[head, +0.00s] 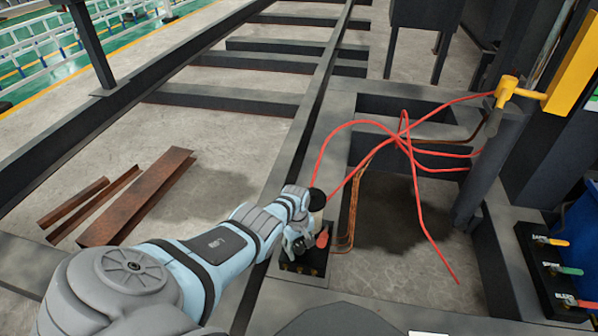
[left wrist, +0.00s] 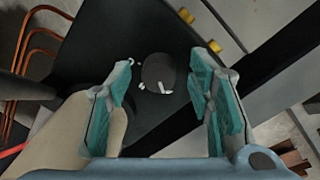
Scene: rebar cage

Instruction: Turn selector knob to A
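The selector knob (left wrist: 158,72) is a round dark grey dial on a black panel (left wrist: 110,40), with a white pointer mark toward its lower right edge. Small white marks sit around it; I cannot read their letters. My left gripper (left wrist: 160,98) is open, one teal-padded finger on each side below the knob, with nothing between them. In the head view my left gripper (head: 302,240) is over the small black control box (head: 300,266), and my arm hides the knob there. My right gripper is not in view.
Red cables (head: 415,175) hang to the right of the box. A valve panel (head: 545,265) with coloured handles stands at the right. Rusty beams (head: 140,195) lie on the floor at left.

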